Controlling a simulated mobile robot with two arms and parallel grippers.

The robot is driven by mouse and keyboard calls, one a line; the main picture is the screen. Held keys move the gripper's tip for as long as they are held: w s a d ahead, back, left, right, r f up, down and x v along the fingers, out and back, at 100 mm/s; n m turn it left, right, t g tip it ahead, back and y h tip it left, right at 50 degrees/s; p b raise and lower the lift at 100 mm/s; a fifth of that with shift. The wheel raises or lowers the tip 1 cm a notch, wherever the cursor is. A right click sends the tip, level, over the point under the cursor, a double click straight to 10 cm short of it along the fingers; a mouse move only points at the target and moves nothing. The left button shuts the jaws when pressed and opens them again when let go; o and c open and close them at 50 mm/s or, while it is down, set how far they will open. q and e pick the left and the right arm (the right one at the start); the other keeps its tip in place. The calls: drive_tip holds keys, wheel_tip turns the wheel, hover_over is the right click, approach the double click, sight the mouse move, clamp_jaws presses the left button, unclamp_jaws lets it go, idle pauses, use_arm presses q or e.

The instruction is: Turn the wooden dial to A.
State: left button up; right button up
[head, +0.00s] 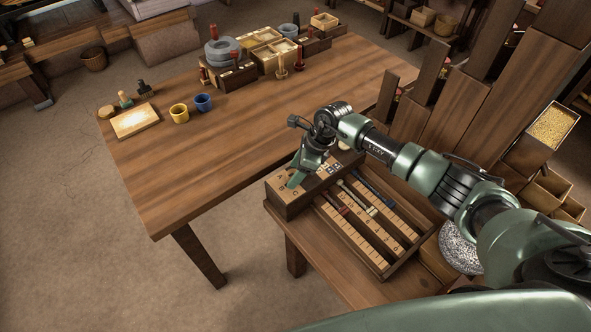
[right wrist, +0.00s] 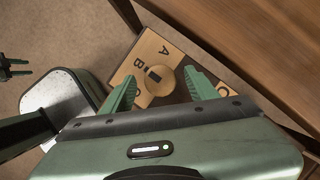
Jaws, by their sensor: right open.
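The round wooden dial (right wrist: 158,83) sits on a wooden panel with dark letters A, B and C around it. A dark mark on the dial points up and left in the right wrist view, towards the side with A and B; which of the two it points at I cannot tell. My right gripper (right wrist: 160,92) is open, with one green finger on each side of the dial. I cannot tell whether the fingers touch it. In the head view, the right gripper (head: 297,180) is over the lettered box (head: 288,205) and hides the dial.
Beside the box stands a tray (head: 377,262) with wooden strips and thin tools. The large table (head: 215,150) behind holds a yellow cup (head: 179,114), a blue cup (head: 203,103) and several small boxes. Tall boards (head: 447,112) stand behind my right arm.

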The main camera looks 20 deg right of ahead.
drive_tip(key=c, duration=1.2)
clamp_jaws()
use_arm(q)
drive_tip(key=shift+s+d, duration=0.25)
drive_tip(key=shift+s, duration=0.1)
